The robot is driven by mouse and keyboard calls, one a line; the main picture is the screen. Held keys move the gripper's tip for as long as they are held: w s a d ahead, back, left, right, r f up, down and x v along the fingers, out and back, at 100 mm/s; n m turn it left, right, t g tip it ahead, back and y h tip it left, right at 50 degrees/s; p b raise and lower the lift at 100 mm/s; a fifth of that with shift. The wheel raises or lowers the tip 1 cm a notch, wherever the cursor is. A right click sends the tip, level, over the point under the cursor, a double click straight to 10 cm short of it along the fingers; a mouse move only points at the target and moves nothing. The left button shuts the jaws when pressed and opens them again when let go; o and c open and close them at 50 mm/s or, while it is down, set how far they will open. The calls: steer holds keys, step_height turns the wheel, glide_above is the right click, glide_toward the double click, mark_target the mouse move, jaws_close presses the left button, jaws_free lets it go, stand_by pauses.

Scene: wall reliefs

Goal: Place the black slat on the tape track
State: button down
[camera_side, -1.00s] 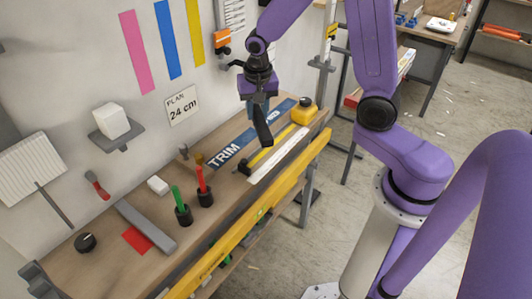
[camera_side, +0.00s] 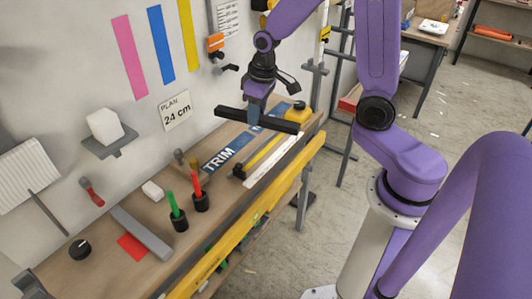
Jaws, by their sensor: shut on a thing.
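My gripper (camera_side: 254,112) is shut on the black slat (camera_side: 230,113), near its middle. The slat is held in the air above the far part of the workbench, lying roughly crosswise in the picture and nearly level. Pink (camera_side: 130,55), blue (camera_side: 161,44) and yellow (camera_side: 188,33) tape strips run upright on the wall, to the left of my gripper and apart from the slat. I cannot tell for sure which marking is the tape track. A blue strip marked TRIM (camera_side: 219,158) lies on the bench below the slat, partly hidden by it.
A white block (camera_side: 104,126) sits on a small wall shelf, beside a card reading "PLAN 24 cm" (camera_side: 176,110). The bench holds a yellow tape measure (camera_side: 298,112), red and green tools in black cups, a grey bar (camera_side: 141,233) and a yellow level (camera_side: 245,217) along its front edge.

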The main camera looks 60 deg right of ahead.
steer(key=s+d+f+n+g+y, duration=0.15)
steer(key=s+d+n, duration=0.35)
steer(key=s+n, duration=0.75)
steer(key=n, duration=0.3)
glide_above(269, 150)
steer(key=f, duration=0.9)
steer(key=shift+s+d+f, duration=0.2)
steer(key=shift+d+f, duration=0.1)
steer(key=shift+w+f, duration=0.15)
steer(key=shift+f, duration=1.6)
steer(key=shift+f, duration=0.65)
steer(key=c, duration=0.8)
jaws_free()
